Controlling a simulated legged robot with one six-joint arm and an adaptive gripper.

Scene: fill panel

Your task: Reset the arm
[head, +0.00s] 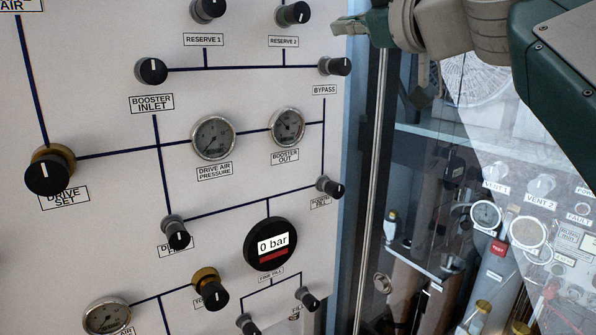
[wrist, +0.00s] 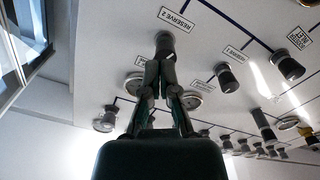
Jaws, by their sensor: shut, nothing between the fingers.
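My gripper (head: 338,27) is at the top of the head view, to the right of the Reserve 2 knob (head: 292,14). Its fingers are closed together with nothing between them. In the wrist view the gripper's fingertips (wrist: 160,68) meet just below a dark knob (wrist: 165,44) beside the Reserve 2 label (wrist: 177,19). In the head view the fingertips look apart from that knob. My arm reaches in from the upper right.
The white panel (head: 90,115) carries several knobs, gauges and a 0 bar display (head: 272,244). The bypass knob (head: 336,66) is below my gripper. A glass pane beside a metal frame (head: 369,200) is on the right, with cylinders seen through it.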

